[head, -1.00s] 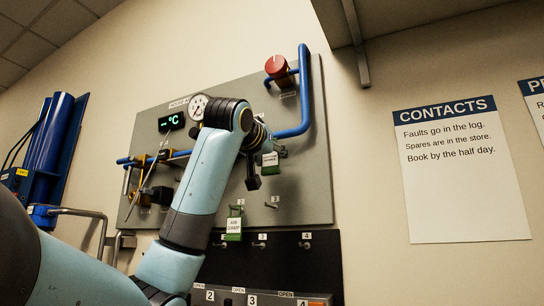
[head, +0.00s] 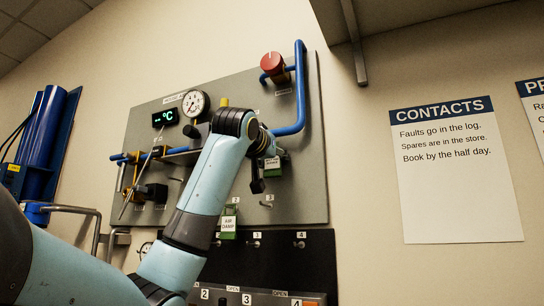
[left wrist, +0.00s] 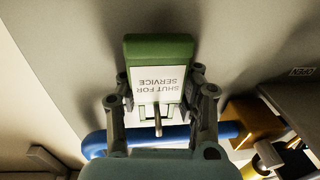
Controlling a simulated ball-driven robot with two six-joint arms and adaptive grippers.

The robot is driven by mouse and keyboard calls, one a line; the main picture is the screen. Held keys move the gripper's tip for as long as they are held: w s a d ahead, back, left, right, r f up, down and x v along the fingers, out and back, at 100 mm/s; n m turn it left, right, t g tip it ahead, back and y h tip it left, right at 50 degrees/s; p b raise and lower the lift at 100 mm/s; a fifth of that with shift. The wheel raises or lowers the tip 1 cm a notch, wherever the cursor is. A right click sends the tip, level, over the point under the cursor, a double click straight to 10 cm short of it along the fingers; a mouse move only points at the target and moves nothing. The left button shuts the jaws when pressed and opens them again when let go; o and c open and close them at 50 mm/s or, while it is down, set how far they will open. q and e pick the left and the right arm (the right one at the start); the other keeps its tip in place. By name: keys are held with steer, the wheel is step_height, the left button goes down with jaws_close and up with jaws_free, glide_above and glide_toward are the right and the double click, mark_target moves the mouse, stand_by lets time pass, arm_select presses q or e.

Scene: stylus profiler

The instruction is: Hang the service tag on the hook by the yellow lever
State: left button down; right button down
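The service tag (head: 271,165) is green with a white "SHUT FOR SERVICE" label. It fills the middle of the left wrist view (left wrist: 160,52), upside down there. My left gripper (left wrist: 160,92) has one finger against each side edge of the tag and holds it in front of the grey panel. In the head view the gripper (head: 258,184) is at the tag's lower left. A thin metal hook (left wrist: 158,122) lines up with the tag's slot; I cannot tell whether it passes through. A yellow piece, perhaps the lever (head: 225,102), shows above my arm, mostly hidden.
A blue pipe (left wrist: 170,137) runs close behind the tag's slotted end, with a brass-coloured block (left wrist: 245,118) beside it. A green "AIR DAMP" tag (head: 228,223) hangs lower on the panel (head: 310,190). A red knob (head: 272,64) and gauge (head: 195,103) are above.

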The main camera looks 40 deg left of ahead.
arm_select(q)
steer(key=shift+f+b, duration=0.35)
steer(key=shift+f, duration=0.1)
stand_by(0.5)
steer(key=c, duration=0.9)
jaws_free()
steer(key=shift+s+r, duration=0.1)
steer(key=shift+c, duration=0.4)
steer(key=shift+d, duration=0.1)
steer(key=shift+s+d+f, duration=0.2)
steer(key=shift+s, duration=0.3)
steer(key=b+v, duration=0.1)
steer(key=v, duration=0.5)
steer(key=shift+s+b, duration=0.3)
steer(key=shift+b, duration=0.05)
steer(key=shift+s+d+r, duration=0.1)
steer(key=shift+d, duration=0.05)
